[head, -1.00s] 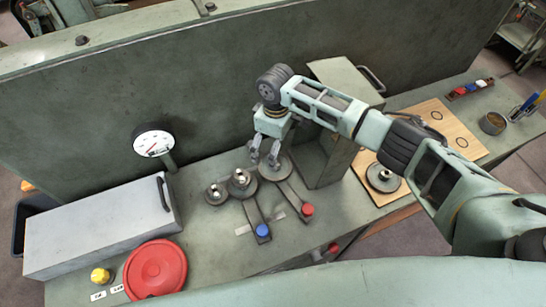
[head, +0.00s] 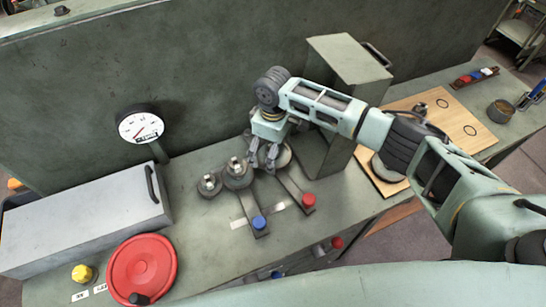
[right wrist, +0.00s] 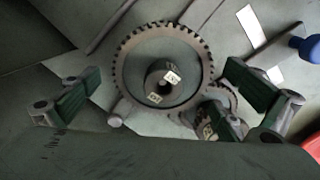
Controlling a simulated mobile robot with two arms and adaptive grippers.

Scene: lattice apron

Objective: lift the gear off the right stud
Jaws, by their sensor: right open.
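The gear on the right stud (head: 284,158) lies on the bench, partly hidden by my right gripper (head: 262,164). In the right wrist view it is a large dark toothed gear (right wrist: 127,70) with a raised centre hub (right wrist: 163,82) carrying small white tags. My right gripper (right wrist: 158,93) is open, its two fingers spread on either side of the gear, with gaps between fingers and teeth. A smaller gear (right wrist: 221,95) shows partly behind the right finger. In the head view, a middle gear (head: 236,174) and a small left gear (head: 208,186) sit beside it. My left gripper is not in view.
A tall green-grey box (head: 335,130) stands close right of the gear. Levers with a blue knob (head: 259,222) and a red knob (head: 308,200) lie in front. A dial gauge (head: 138,125), grey case (head: 80,228) and red handwheel (head: 142,268) are left. A wooden board (head: 455,125) lies right.

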